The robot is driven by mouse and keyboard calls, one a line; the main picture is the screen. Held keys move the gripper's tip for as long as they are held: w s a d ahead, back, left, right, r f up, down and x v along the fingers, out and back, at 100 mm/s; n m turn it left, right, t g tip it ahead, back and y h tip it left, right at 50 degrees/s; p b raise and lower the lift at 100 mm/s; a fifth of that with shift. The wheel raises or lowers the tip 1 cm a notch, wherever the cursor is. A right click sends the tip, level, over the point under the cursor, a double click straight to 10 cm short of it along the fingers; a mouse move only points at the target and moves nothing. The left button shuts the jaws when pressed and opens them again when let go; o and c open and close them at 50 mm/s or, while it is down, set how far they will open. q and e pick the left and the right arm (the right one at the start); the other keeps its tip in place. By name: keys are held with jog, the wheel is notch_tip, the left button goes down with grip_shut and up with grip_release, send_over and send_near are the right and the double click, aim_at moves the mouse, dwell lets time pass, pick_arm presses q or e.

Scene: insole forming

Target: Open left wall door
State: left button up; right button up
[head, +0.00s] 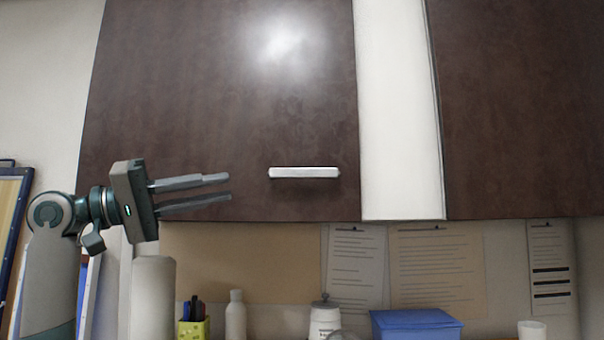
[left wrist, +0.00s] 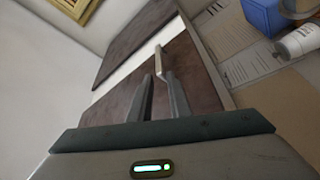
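The left wall door (head: 215,90) is a dark brown cabinet panel that looks closed. Its silver bar handle (head: 304,172) sits near the lower right edge. My left gripper (head: 231,187) is in front of the door's lower part, left of the handle, with its fingers pointing right. The two fingers are apart with a narrow gap and nothing between them. In the left wrist view, the handle (left wrist: 158,62) appears just beyond the fingertips (left wrist: 156,78), and I cannot tell if they touch it; in the head view a gap shows. My right gripper is not in view.
A second dark cabinet door (head: 520,100) hangs to the right, past a white strip (head: 400,110). The space before the handle is clear.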

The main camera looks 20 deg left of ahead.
aim_at(293, 174)
pick_arm(q)
jog(key=p+x, duration=0.6)
jog(key=x, duration=0.9)
jog(key=shift+d+r, duration=0.15)
jog(key=shift+d, duration=0.1)
jog(key=shift+w+d+p, duration=0.25)
jog(key=shift+d+p, duration=0.1)
jog(key=shift+d, duration=0.05)
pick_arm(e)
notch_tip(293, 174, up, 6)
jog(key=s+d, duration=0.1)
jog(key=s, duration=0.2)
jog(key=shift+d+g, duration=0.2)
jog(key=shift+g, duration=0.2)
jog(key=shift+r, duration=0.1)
pick_arm(q)
grip_shut()
